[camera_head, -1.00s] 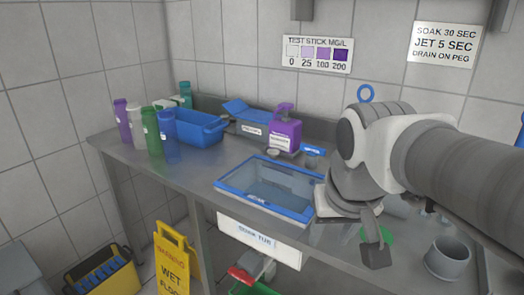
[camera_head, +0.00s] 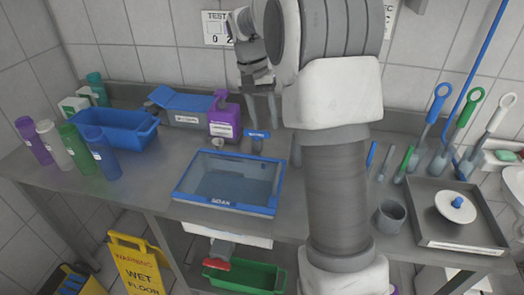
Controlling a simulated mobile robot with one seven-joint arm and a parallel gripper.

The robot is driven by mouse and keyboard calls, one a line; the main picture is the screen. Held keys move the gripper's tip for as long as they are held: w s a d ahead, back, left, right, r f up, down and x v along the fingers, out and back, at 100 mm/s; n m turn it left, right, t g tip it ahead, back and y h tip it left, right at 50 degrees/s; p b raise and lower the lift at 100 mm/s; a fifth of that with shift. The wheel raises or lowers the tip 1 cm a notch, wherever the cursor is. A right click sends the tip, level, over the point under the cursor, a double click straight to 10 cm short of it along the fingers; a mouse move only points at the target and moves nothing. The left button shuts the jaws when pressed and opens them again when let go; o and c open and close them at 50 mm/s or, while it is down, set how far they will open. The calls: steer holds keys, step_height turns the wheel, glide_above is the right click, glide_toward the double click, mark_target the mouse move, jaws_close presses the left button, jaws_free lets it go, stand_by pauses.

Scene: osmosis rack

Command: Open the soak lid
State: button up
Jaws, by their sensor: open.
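The soak lid (camera_head: 228,180) is a clear panel in a blue frame, with SOAK written on its front rim. It lies flat over the tub in the steel counter and looks closed. My gripper (camera_head: 261,110) is behind it and to its right, up in front of the wall. Its two fingers point down, apart and with nothing between them. It does not touch the lid. My arm hides part of the counter just right of the lid.
A purple bottle (camera_head: 225,118), a grey box with an open blue lid (camera_head: 183,101) and a small blue-labelled item (camera_head: 257,139) stand behind the tub. A blue bin (camera_head: 115,130) and several bottles are at left. A grey cup (camera_head: 390,217) and steel tray (camera_head: 457,239) are at right.

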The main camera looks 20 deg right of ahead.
mark_target(277, 174)
steer(key=d+f, duration=0.1)
steer(key=f, duration=0.4)
steer(key=s+d+f, duration=0.1)
steer(key=f, duration=0.5)
steer(key=d+f+b, duration=0.1)
steer(key=f, duration=0.5)
steer(key=shift+s, duration=0.35)
jaws_close()
stand_by(0.6)
